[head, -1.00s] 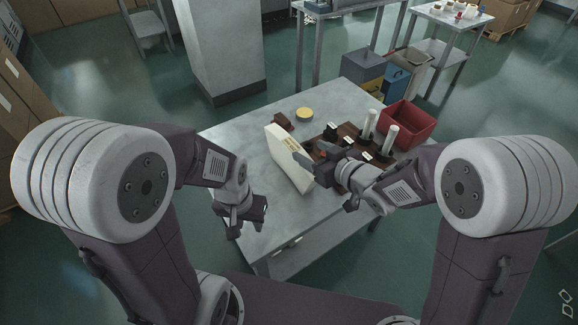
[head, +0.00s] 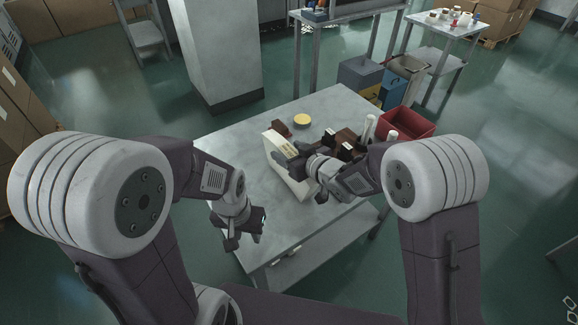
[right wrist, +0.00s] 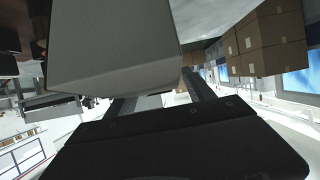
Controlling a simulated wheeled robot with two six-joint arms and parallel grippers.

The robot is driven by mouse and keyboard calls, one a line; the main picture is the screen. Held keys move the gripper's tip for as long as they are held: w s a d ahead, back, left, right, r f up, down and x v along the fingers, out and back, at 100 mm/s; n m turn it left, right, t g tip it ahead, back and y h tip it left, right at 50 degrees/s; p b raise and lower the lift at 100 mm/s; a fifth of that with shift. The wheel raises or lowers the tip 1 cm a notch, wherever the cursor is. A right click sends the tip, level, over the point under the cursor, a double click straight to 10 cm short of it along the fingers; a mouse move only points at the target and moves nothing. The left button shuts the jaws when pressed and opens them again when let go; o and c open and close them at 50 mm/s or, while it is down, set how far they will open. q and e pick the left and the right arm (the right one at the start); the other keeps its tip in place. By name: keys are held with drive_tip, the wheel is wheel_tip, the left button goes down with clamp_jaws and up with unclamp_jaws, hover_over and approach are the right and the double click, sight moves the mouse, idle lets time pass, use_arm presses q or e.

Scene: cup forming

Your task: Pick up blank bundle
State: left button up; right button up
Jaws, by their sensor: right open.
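A long cream block (head: 281,165) with small dark print stands on the grey table. It may be the blank bundle, but I cannot tell for sure. My right gripper (head: 292,163) is open at the block's right side and hides part of it. In the right wrist view, a large pale block (right wrist: 115,45) fills the upper middle, close to the open fingers of my right gripper (right wrist: 160,95). I cannot tell whether they touch it. My left gripper (head: 252,225) hangs by the table's left front edge, apart from the block. Its finger opening is unclear.
On the table (head: 225,150), a yellow-topped round item (head: 302,122) and a small brown piece (head: 279,130) lie behind the block. White cylinders (head: 369,127) and a red bin (head: 408,124) are at the right. The table's left part is bare.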

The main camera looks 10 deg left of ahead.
drive_tip(key=shift+r, duration=0.1)
clamp_jaws()
idle(1.2)
